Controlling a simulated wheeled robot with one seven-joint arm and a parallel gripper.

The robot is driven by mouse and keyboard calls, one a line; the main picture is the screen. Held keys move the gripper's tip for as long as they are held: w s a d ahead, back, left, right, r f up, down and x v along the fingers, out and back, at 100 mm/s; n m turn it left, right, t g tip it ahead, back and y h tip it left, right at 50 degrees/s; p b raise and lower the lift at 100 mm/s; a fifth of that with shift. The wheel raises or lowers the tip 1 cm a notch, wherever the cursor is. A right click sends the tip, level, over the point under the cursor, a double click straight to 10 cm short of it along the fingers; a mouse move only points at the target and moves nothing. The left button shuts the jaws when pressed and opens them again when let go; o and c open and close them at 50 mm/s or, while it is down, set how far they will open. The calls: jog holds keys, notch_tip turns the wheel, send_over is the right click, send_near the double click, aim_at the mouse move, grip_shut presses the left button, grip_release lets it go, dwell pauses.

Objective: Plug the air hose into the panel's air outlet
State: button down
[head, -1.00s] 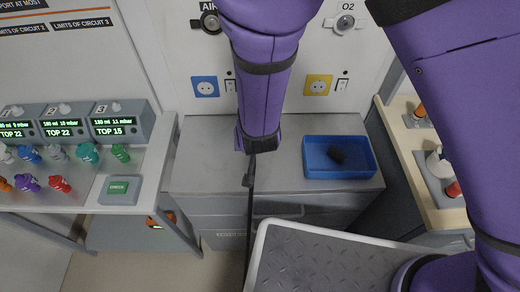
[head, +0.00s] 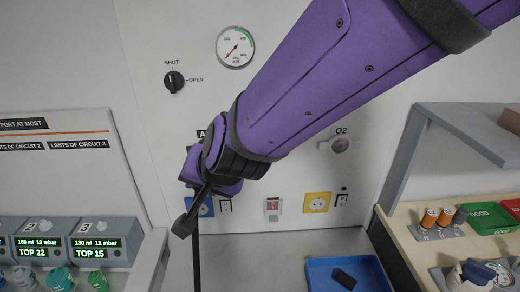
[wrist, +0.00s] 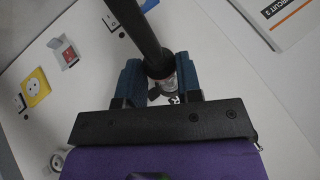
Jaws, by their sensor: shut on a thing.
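My gripper (wrist: 160,82) has blue fingers, shut on the black air hose (wrist: 148,38). In the head view my gripper (head: 205,185) is up in front of the white panel, below the partly covered "A" of a label. The hose (head: 197,255) hangs down from it. The air outlet is hidden behind my gripper in the head view. In the wrist view a pale, shiny round part shows at the hose's end between the fingers; I cannot tell whether it is hose plug or outlet, or whether they touch.
The O2 outlet (head: 340,145), pressure gauge (head: 235,47) and black shut/open knob (head: 174,82) are on the panel. The yellow socket (head: 317,202) and blue socket (head: 206,207) sit lower. A blue tray (head: 318,277) holds a dark object. A shelf unit (head: 455,115) stands at right.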

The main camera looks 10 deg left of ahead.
jog(key=shift+w+a, duration=0.3)
jog(key=shift+w, duration=0.6)
jog(key=shift+w+a, duration=0.25)
jog(key=shift+w, duration=0.7)
jog(key=shift+w+a, duration=0.3)
jog(key=shift+w, duration=0.6)
jog(key=shift+w+a, duration=0.2)
jog(key=shift+w, duration=0.45)
jog(key=shift+w+a, duration=0.2)
jog(key=shift+w, duration=0.4)
jog(key=c, duration=0.7)
grip_release()
jog(key=shift+v, duration=5.35)
